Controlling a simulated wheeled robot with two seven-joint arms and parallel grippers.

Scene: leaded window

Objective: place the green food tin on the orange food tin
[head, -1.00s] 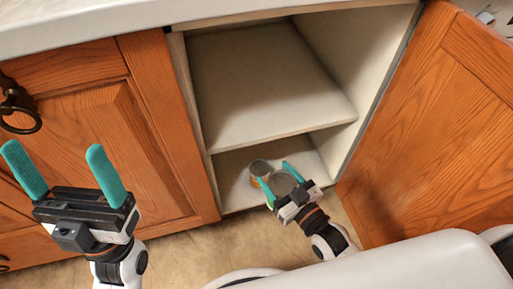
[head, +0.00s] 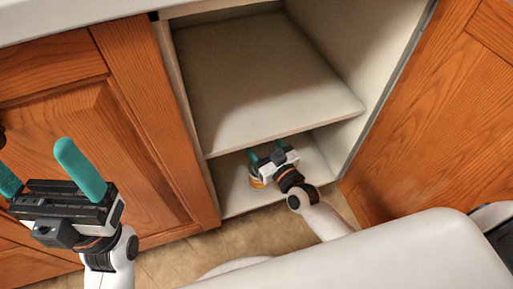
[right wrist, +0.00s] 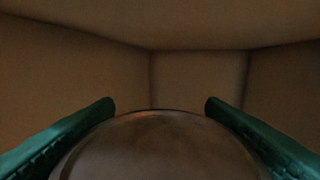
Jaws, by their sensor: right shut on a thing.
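The orange food tin (head: 256,183) stands on the cabinet's lower floor; only a sliver of its orange side shows below my right gripper. My right gripper (head: 266,151) is inside the lower compartment, at the orange tin's place in the head view. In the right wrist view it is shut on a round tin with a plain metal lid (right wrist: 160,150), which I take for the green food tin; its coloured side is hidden. I cannot tell whether the held tin touches the orange one. My left gripper (head: 42,168) is open and empty before the left cabinet door.
A shelf (head: 270,80) lies above the lower compartment (head: 235,200), close over my right gripper. The cabinet's right wall (head: 385,60) and open wooden door (head: 430,130) bound the right side. The lower floor is clear right of the gripper.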

